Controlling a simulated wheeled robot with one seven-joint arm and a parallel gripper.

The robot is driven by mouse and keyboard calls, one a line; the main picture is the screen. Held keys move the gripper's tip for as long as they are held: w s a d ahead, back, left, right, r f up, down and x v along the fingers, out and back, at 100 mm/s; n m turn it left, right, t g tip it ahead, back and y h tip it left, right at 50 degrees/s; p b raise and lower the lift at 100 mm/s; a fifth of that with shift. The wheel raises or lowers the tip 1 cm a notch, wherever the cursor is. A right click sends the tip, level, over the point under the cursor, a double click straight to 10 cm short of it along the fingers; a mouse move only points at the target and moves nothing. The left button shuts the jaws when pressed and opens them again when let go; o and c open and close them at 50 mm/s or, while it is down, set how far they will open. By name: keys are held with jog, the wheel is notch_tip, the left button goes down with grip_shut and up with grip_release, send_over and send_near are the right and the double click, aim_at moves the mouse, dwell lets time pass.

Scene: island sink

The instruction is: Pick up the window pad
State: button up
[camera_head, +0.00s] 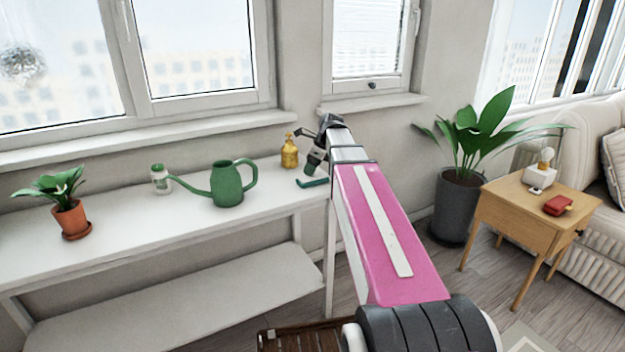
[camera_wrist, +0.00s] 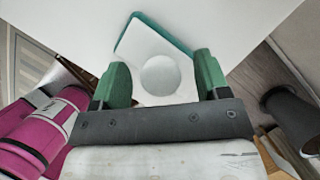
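The window pad (camera_wrist: 152,54) lies on the right end of the white shelf table. In the wrist view it is a white plate with a teal edge and a round pale knob in its middle. In the head view only a teal strip of it (camera_head: 312,183) shows below my gripper. My gripper (camera_wrist: 162,78) is open, with its green fingers wide apart. The knob appears between the fingers, with a gap on each side. In the head view my gripper (camera_head: 314,162) is just above the pad; its fingertips are partly hidden. I cannot tell the exact height between them.
On the white table (camera_head: 130,223) stand a yellow bottle (camera_head: 290,151) close left of my gripper, a green watering can (camera_head: 228,184), a small white-green bottle (camera_head: 160,179) and a potted plant (camera_head: 70,215). The wall and windowsill (camera_head: 372,104) are close behind. A wooden side table (camera_head: 525,205) stands right.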

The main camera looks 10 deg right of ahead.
jog(key=c, duration=1.2)
jog(key=shift+r, duration=0.15)
notch_tip(320, 180, up, 4)
jog(key=shift+f, duration=0.2)
jog(key=s+a+r, duration=0.1)
jog(key=a+r, duration=0.1)
jog(key=a, duration=0.1)
jog(key=s+a+r, duration=0.2)
jog(key=a, duration=0.2)
jog(key=s+a+r, duration=0.2)
jog(key=a+r, duration=0.1)
jog(key=shift+s+a, duration=0.1)
jog(key=shift+a, duration=0.1)
jog(key=o, duration=0.5)
jog(key=shift+c, duration=0.7)
jog(key=shift+s, duration=0.1)
